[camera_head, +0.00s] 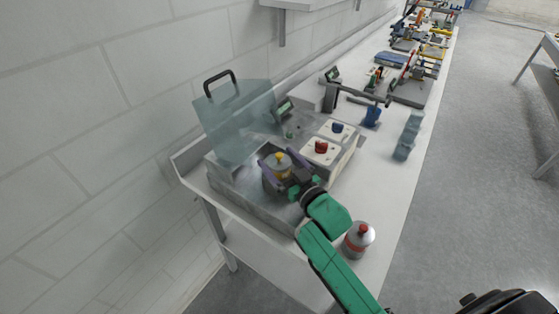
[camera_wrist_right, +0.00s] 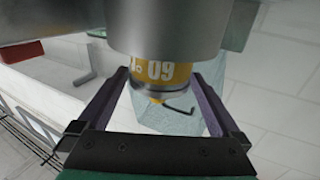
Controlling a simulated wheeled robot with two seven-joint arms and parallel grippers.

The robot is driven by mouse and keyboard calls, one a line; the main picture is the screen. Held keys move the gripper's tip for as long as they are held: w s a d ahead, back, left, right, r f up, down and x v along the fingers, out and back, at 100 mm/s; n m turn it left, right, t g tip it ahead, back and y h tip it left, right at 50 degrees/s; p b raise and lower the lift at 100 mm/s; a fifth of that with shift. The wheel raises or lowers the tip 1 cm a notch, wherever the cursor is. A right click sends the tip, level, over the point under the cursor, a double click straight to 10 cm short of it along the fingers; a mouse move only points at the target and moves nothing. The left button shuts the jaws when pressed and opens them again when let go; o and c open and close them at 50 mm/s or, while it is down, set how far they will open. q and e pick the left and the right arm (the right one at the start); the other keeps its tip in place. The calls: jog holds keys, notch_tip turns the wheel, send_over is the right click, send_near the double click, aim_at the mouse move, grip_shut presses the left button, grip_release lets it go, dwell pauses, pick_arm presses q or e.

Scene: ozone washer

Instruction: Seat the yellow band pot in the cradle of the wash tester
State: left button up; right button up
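The yellow band pot (camera_head: 279,172) is a grey metal pot with a yellow knob, upright in the head view at the wash tester. Its yellow band (camera_wrist_right: 163,74), marked 09, shows in the right wrist view. The wash tester (camera_head: 233,184) is a grey metal box with its clear lid (camera_head: 238,122) raised. My right gripper (camera_head: 281,170) has its purple fingers on either side of the pot, very close to the band; I cannot tell whether they press on it. The cradle is hidden behind pot and gripper, so seating cannot be seen. My left gripper is out of view.
A red band pot (camera_head: 358,240) stands at the bench's near right, beside my green arm. A panel with a red knob (camera_head: 321,147) and a blue knob (camera_head: 337,127) adjoins the tester. Light-blue blocks (camera_head: 408,136) and other devices stand farther along. A wall runs along the left.

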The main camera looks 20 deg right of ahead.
jog(key=shift+f, duration=0.25)
jog(key=shift+r, duration=0.1)
